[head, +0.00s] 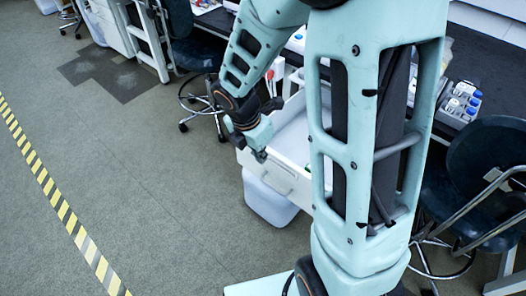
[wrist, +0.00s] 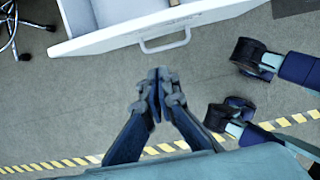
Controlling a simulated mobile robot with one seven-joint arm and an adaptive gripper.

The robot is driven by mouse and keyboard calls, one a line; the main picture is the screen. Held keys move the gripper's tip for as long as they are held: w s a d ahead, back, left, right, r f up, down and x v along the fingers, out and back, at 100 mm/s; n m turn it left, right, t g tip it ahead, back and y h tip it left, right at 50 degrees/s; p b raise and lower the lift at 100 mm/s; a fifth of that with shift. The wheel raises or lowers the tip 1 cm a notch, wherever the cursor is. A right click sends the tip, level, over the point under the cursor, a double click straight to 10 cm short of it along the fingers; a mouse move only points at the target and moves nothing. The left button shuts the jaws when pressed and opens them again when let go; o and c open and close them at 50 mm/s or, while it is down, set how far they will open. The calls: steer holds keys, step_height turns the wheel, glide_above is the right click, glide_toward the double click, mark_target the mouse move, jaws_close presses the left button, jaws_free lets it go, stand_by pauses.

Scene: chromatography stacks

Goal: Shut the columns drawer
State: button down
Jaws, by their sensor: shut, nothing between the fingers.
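The columns drawer is a white drawer (head: 277,181) with a bar handle on its front. It is pulled open, and its pale inside shows behind the front in the head view. In the wrist view the drawer front (wrist: 110,40) and its handle (wrist: 165,44) lie at the top. My gripper (head: 260,156) is shut and empty, in front of the drawer's left part in the head view. In the wrist view my gripper (wrist: 159,78) appears just below the handle, with floor between them. My arm hides the drawer's right part in the head view.
A white bin (head: 268,203) stands on the floor under the drawer. A dark stool (head: 200,55) is left of it, and another chair (head: 490,170) is at the right. A dark bench holds bottles (head: 463,100). The floor at left is clear, with a striped tape line (head: 62,208).

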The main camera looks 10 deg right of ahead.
mark_target(273, 157)
steer(key=shift+w+d+f+b, duration=0.4)
steer(key=shift+w+d+f, duration=0.3)
steer(key=shift+f, duration=0.45)
steer(key=shift+w+d+f+b, duration=0.45)
steer(key=shift+d+f, duration=0.4)
steer(key=shift+f, duration=0.25)
steer(key=shift+w+d+f+b, duration=0.4)
steer(key=shift+w+d+f, duration=0.3)
steer(key=shift+f, duration=0.45)
steer(key=shift+s+d, duration=0.1)
